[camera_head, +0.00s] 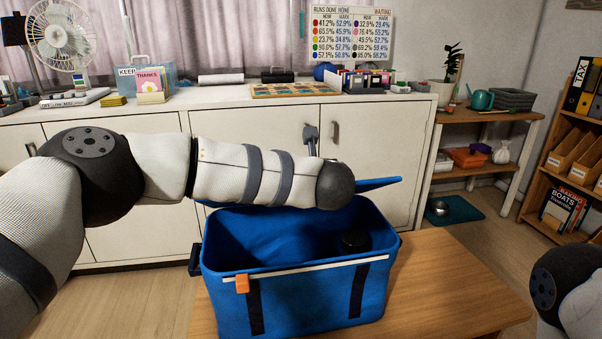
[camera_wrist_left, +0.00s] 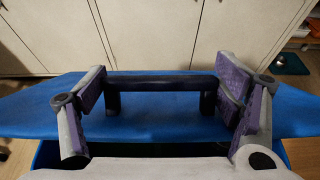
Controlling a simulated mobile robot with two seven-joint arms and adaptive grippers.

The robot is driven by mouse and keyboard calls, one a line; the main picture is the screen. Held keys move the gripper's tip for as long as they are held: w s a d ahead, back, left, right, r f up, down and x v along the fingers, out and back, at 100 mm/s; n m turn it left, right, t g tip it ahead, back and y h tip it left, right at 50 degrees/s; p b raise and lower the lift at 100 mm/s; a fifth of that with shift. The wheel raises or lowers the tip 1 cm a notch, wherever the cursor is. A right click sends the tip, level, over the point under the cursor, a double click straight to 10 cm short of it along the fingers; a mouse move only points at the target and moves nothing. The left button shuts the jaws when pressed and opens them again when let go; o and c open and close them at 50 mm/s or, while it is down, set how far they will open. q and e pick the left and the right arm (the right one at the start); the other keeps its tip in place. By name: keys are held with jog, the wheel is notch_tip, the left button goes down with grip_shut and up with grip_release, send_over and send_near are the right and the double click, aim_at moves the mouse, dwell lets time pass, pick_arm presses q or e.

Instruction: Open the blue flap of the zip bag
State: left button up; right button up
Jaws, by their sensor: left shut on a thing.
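The blue zip bag (camera_head: 305,301) stands on the wooden table with its mouth open towards me. An orange zip tab (camera_head: 242,284) hangs at its front rim. The blue flap (camera_head: 378,184) is raised at the back of the bag, partly hidden behind my left arm. In the left wrist view the flap (camera_wrist_left: 165,130) has a black handle (camera_wrist_left: 160,86) on it. My left gripper (camera_wrist_left: 163,92) has its purple-padded fingers at the two ends of this handle and is shut on it. My left arm hides the gripper in the head view. My right gripper is out of view.
A round black object (camera_head: 355,240) lies inside the bag. The wooden table (camera_head: 455,285) is clear to the right of the bag. A long white cabinet (camera_head: 385,150) stands behind, its top crowded with items. Shelves (camera_head: 570,155) stand at the right.

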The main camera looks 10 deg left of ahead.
pick_arm(q)
jog(key=o, duration=1.6)
jog(key=v, duration=1.2)
jog(key=shift+r, duration=0.1)
